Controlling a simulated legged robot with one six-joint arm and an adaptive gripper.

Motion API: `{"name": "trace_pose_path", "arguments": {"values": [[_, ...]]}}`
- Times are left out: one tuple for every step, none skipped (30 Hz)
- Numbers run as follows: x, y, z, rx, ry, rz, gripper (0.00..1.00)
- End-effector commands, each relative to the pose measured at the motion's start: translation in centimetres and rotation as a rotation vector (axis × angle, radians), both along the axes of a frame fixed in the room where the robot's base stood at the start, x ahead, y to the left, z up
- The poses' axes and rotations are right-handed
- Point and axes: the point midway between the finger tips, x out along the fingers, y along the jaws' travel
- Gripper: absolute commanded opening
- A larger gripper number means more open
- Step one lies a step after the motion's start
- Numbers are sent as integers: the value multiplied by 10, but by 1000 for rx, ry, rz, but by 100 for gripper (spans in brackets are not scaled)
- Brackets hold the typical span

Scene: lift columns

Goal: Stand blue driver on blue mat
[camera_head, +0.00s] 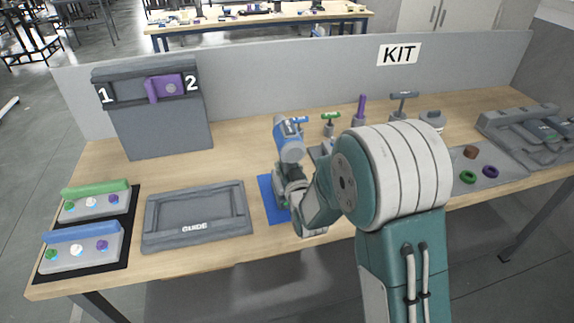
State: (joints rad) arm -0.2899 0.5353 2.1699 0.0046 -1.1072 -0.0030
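The blue mat (267,188) lies on the bench right of the guide tray. Its left strip shows; my arm covers the rest. A blue T-shaped handle (299,120), which looks like the blue driver, shows just behind the blue-grey rounded part of my arm. Its lower part is hidden, so I cannot tell whether it stands in a holder or is held. My gripper is around the dark jointed parts (289,182) above the mat. Its fingertips are not clear, and I cannot tell whether it is open or shut.
A green T-handled driver (330,121), a purple peg (361,108) and a grey T-handle (403,101) stand at the back. The guide tray (148,221) lies left of the mat. Grey blocks with green and blue bars (82,233) are far left. Bare wood shows behind the tray.

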Motion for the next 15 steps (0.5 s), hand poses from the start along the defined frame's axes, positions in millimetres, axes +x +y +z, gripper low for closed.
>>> {"name": "trace_pose_path", "arguments": {"values": [[1,1,2,2,-6,1,0],[1,1,2,2,-6,1,0],[1,1,1,2,-6,1,0],[1,1,1,2,-6,1,0],[1,1,1,2,-6,1,0],[1,1,0,2,-6,1,0],[1,1,0,2,-6,1,0],[1,1,0,2,-6,1,61],[1,1,0,2,-6,1,79],[1,1,0,2,-6,1,92],[1,0,0,2,-5,1,97],[1,0,-1,2,-5,1,97],[1,0,-1,2,-4,1,97],[1,-1,-1,2,-4,1,97],[1,-1,-1,3,-2,1,97]]}}
